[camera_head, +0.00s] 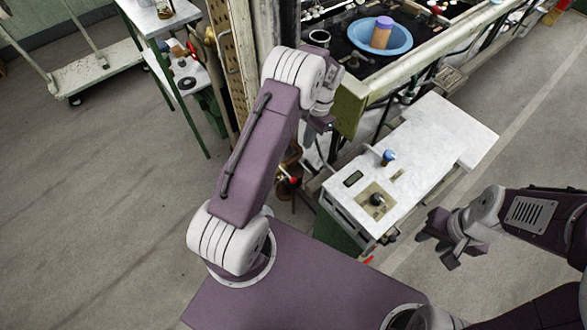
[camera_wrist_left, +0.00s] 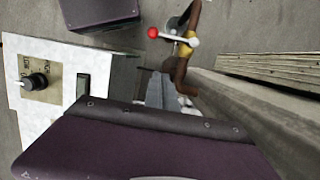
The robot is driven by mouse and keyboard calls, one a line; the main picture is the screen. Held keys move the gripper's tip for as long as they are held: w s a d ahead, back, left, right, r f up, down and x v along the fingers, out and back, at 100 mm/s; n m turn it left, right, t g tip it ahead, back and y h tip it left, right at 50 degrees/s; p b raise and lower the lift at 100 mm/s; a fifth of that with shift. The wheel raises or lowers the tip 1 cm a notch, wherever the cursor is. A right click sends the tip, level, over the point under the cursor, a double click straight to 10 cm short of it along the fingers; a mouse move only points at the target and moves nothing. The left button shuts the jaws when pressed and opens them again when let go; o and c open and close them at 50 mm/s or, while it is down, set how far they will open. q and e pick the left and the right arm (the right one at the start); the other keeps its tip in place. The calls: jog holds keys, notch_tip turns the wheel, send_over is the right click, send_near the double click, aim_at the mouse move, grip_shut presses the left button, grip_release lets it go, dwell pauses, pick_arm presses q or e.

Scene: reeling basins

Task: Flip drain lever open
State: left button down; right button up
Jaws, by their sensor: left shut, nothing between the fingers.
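A lever with a red knob (camera_wrist_left: 155,32) and a pale arm sits on a brass valve (camera_wrist_left: 184,48) with brown pipework in the left wrist view. In the head view the red knob (camera_head: 294,180) shows low between the basin bench and the white-topped cabinet. My left gripper (camera_head: 322,126) is above the lever in the head view, partly hidden by its own wrist. In the left wrist view its grey fingers (camera_wrist_left: 162,90) are shut and empty, apart from the lever. My right gripper (camera_head: 438,250) is right of the cabinet, away from the lever; its finger gap is unclear.
The white-topped cabinet (camera_head: 433,137) carries a dial (camera_head: 377,199) and a blue knob (camera_head: 388,156). The basin bench (camera_head: 350,112) holds a blue bowl (camera_head: 379,37). A tall post (camera_head: 229,60) stands left of my left wrist. Open floor lies at the left.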

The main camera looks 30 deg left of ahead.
aim_at(285, 172)
pick_arm(q)
jog(key=s+a+f, duration=0.2)
jog(key=s+f, duration=0.3)
jog(key=f, duration=0.5)
jog(key=shift+s+a+f+b, duration=0.15)
jog(key=shift+s+f+b, duration=0.15)
jog(key=shift+s, duration=0.1)
jog(key=shift+s+r, duration=0.1)
